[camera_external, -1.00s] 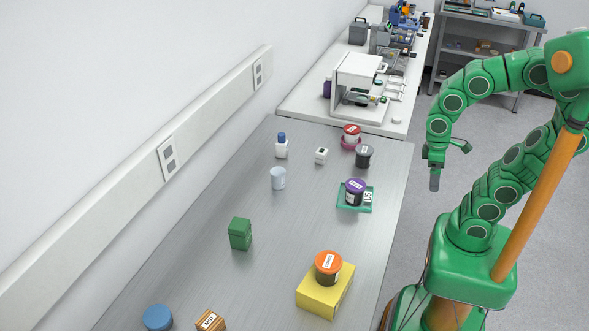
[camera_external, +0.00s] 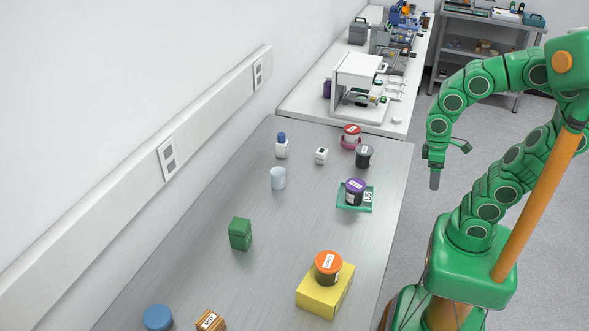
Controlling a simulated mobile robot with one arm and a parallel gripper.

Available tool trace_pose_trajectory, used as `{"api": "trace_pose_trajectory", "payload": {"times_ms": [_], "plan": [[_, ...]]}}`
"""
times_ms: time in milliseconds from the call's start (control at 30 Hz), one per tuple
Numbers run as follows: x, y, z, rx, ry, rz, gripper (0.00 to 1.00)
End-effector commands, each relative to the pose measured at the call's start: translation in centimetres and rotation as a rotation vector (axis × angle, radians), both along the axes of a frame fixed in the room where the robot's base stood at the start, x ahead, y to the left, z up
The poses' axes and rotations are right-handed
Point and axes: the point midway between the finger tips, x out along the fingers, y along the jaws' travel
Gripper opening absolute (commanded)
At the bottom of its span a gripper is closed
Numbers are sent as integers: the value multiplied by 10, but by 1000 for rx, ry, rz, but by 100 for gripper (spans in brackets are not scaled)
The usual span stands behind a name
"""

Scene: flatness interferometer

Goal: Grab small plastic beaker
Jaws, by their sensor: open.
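A small pale, whitish-blue cup, which looks like the small plastic beaker (camera_external: 278,178), stands upright on the grey metal table, left of the table's middle towards the back. Nothing touches it. My gripper (camera_external: 444,165) is open and empty. It hangs beyond the table's right edge, well to the right of the beaker and apart from it.

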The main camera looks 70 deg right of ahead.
Motion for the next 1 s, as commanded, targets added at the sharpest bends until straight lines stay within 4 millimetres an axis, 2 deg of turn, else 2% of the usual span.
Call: {"api": "trace_pose_trajectory", "payload": {"times_ms": [133, 267, 400, 600, 800, 1000], "plan": [[11, 13, -2, 46, -4, -23, 82], [35, 42, -5, 152, -8, -72, 82], [66, 77, -6, 287, -5, -154, 82], [113, 117, -2, 471, 6, -298, 82], [165, 145, 4, 642, 34, -480, 82], [222, 157, 9, 799, 73, -692, 82]]}}
